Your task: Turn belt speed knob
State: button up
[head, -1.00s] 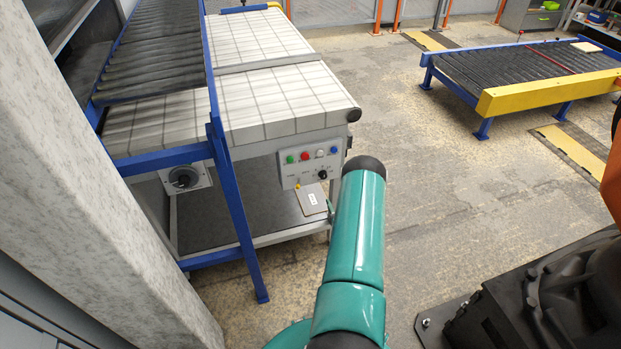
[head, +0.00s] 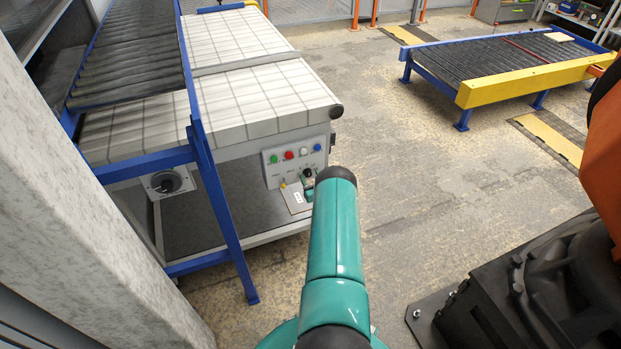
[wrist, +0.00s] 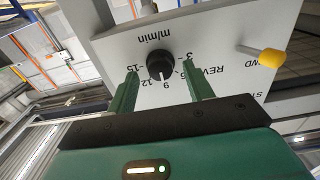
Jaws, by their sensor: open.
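The belt speed knob (wrist: 160,65) is round and black, on a light grey panel with an "m/min" label and a number scale. A small pale mark on it seems to face the 9. In the wrist view my gripper (wrist: 160,72) is open, with one green finger on each side of the knob. I see no contact, and how deep the fingers reach is hard to tell. In the head view the knob (head: 308,173) shows small on the control panel (head: 275,165), just above my gripper, which is mostly hidden by my teal arm.
A yellow-tipped lever (wrist: 270,57) by "REV" and "FWD" sticks out right of the knob in the wrist view. Green, red, white and blue buttons (head: 289,155) line the panel's top. A blue post (head: 222,210) stands left of it. Open floor lies to the right.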

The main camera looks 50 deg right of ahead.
jog(key=shift+w, duration=0.25)
jog(key=c, duration=1)
jog(key=shift+o, duration=0.2)
jog(key=shift+n, duration=0.3)
jog(key=n, duration=0.3)
jog(key=shift+a, duration=0.1)
jog(key=n, duration=0.5)
jog(key=shift+w+f, duration=0.1)
jog(key=n, duration=0.5)
jog(key=shift+f+n, duration=0.1)
jog(key=shift+n, duration=2.1)
